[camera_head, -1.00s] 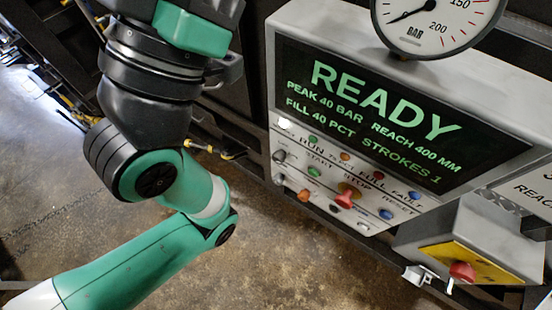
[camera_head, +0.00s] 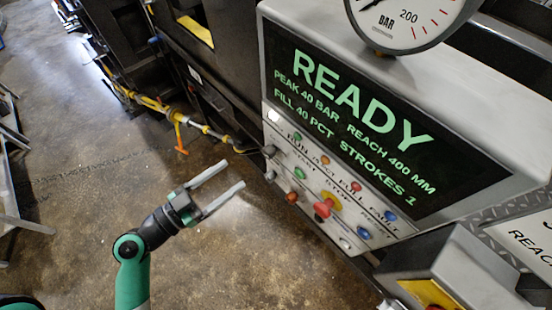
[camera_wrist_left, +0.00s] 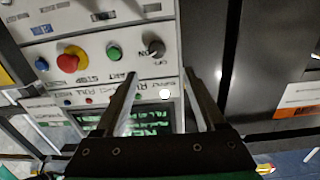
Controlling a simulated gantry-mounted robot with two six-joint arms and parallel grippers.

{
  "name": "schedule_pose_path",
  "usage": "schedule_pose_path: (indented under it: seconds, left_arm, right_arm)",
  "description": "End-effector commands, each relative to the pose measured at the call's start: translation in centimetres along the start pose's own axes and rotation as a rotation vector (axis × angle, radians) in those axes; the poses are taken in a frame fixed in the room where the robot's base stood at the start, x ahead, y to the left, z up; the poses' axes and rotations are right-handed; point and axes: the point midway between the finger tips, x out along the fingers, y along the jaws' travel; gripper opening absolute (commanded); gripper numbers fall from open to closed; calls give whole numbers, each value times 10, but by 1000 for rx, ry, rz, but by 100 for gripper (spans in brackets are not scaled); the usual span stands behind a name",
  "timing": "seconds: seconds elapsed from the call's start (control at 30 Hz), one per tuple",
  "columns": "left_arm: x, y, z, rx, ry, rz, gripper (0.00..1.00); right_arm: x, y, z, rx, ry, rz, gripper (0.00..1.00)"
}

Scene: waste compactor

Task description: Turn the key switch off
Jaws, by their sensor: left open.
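The control panel (camera_head: 345,195) stands right of centre in the head view, under a lit screen (camera_head: 380,130) reading READY. A dark round switch knob (camera_head: 269,151) sits at the panel's left end. In the left wrist view the knob (camera_wrist_left: 154,48) shows upside down with small ON lettering beside it; I take it for the key switch, but its exact setting is too small to tell. My left gripper (camera_head: 235,174) is open and empty, fingers pointing at the panel's left end, apart from it. In the wrist view its fingers (camera_wrist_left: 162,76) lie either side below the knob. My right gripper is not in view.
A red mushroom button (camera_head: 323,208) and several coloured buttons and lamps fill the panel right of the knob. A pressure gauge (camera_head: 405,22) stands above. Yellow pipework (camera_head: 185,120) runs behind. The floor left of the panel is clear.

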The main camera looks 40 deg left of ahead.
Motion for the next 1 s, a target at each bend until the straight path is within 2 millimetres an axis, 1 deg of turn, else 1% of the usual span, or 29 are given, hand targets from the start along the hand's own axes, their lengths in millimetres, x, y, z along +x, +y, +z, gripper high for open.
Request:
schedule_pose_path:
  seconds: [0.03,0.1,0.17,0.33,0.47,0.57,0.67,0.7,0.77,0.83,0.9,1.0]
  left_arm:
    - [-9,3,8,-24,-2,-14,72]
    - [-16,6,10,-38,3,-21,72]
    - [-18,7,11,-43,6,-22,72]
    - [-15,8,13,-37,6,-16,72]
    - [-6,8,19,-30,-1,-6,72]
    - [4,8,22,-27,-1,-3,72]
    - [14,9,20,-30,15,-13,72]
    - [24,8,13,-31,11,-10,72]
    - [39,9,11,-33,11,-9,72]
    - [55,7,5,-38,9,-12,72]
    - [70,7,5,-39,8,-12,72]
    - [86,6,7,-39,7,-16,72]
  right_arm:
    - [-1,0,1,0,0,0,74]
    - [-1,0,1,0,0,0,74]
    - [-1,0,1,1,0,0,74]
    - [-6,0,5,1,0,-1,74]
    - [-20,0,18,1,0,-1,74]
    - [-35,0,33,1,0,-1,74]
    - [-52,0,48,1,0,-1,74]
    - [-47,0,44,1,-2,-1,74]
    - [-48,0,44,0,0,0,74]
    - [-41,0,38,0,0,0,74]
    - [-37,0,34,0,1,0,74]
    - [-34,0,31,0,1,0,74]
